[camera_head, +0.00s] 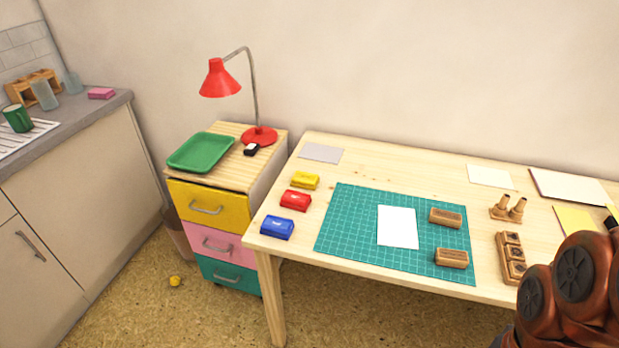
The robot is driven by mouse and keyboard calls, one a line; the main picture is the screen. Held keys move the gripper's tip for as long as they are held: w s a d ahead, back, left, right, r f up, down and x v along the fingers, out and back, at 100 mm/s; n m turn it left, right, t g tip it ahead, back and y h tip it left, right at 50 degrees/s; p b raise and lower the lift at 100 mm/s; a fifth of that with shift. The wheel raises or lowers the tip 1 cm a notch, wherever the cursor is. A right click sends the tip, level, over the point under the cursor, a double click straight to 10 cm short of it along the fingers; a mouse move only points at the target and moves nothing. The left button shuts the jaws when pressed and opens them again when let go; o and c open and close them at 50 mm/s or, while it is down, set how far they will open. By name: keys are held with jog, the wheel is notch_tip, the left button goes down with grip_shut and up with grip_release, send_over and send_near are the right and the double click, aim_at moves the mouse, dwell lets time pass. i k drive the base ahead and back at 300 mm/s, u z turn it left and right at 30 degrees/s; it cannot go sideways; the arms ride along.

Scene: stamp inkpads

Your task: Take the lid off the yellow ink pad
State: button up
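The yellow ink pad (305,180) sits near the left end of the wooden table, behind the red ink pad (296,200) and the blue ink pad (277,227). It looks like a small box, and its lid appears to be on. My arm shows as an orange-brown mass at the lower right, far from the pads. My gripper itself cannot be made out.
A green cutting mat (345,255) bears a white sheet (398,228) and two wooden stamps. A grey sheet (321,153) lies behind the yellow pad. Left of the table stands a drawer unit (209,205) with a green tray (201,152) and a red lamp (220,80).

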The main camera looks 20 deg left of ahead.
aim_at(302, 178)
jog(key=u, duration=0.5)
jog(key=k, duration=0.65)
jog(key=u, duration=1.25)
jog(key=i, duration=0.8)
jog(key=u, duration=0.5)
jog(key=i, duration=0.95)
jog(key=z, duration=0.75)
jog(key=i, duration=0.65)
jog(key=z, duration=0.55)
